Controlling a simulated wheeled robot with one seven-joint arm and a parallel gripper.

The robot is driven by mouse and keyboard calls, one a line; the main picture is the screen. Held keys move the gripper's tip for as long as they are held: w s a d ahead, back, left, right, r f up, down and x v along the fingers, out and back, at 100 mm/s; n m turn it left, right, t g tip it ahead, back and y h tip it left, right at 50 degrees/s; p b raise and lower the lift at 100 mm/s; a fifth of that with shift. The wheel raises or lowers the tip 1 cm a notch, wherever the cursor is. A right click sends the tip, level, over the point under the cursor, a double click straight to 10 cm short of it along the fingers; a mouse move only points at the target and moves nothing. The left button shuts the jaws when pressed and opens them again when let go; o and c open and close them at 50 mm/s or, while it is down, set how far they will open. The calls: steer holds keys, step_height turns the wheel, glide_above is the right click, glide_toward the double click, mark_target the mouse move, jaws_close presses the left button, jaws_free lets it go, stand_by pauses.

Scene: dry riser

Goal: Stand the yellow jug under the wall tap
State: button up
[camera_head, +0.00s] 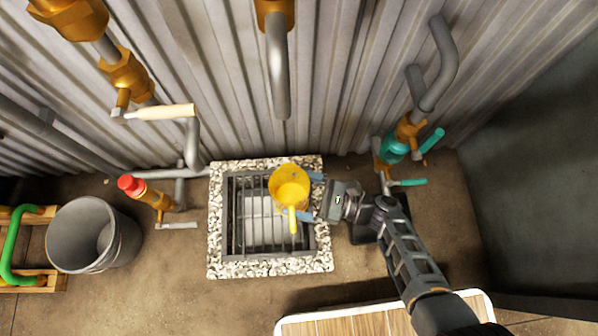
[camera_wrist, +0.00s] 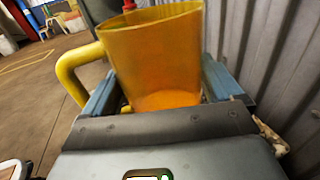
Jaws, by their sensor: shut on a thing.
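The yellow jug (camera_head: 290,184) is upright over the left-lying stone-rimmed floor grate's right half, with its handle toward the bottom of the head view. My gripper (camera_head: 309,196) comes from the right, its blue fingers on both sides of the jug. In the wrist view the jug (camera_wrist: 158,50) sits between the fingers, its yellow handle at the left. I cannot tell whether its base touches the grate. A grey spout (camera_head: 279,75) hangs from a brass fitting at the top middle, its end above the jug in the picture.
The grate (camera_head: 245,235) has a pebbled rim. A grey bucket (camera_head: 92,235) stands left, near a red-capped brass valve (camera_head: 145,190). Pipes with teal handles (camera_head: 408,183) stand right, by the corrugated wall (camera_head: 335,80). A wooden-topped surface (camera_head: 370,322) is at the bottom.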

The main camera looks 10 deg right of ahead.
mark_target(299, 198)
steer(key=shift+w+f+b, duration=0.2)
steer(key=shift+f+b, duration=1.4)
steer(key=shift+f, duration=0.55)
steer(key=shift+r, duration=0.1)
steer(key=o, duration=0.8)
steer(key=shift+c, duration=0.2)
steer(key=shift+s+d, duration=0.15)
steer(key=shift+d, duration=0.2)
steer(key=p+v, duration=0.1)
steer(key=v, duration=1)
steer(key=shift+p, duration=0.3)
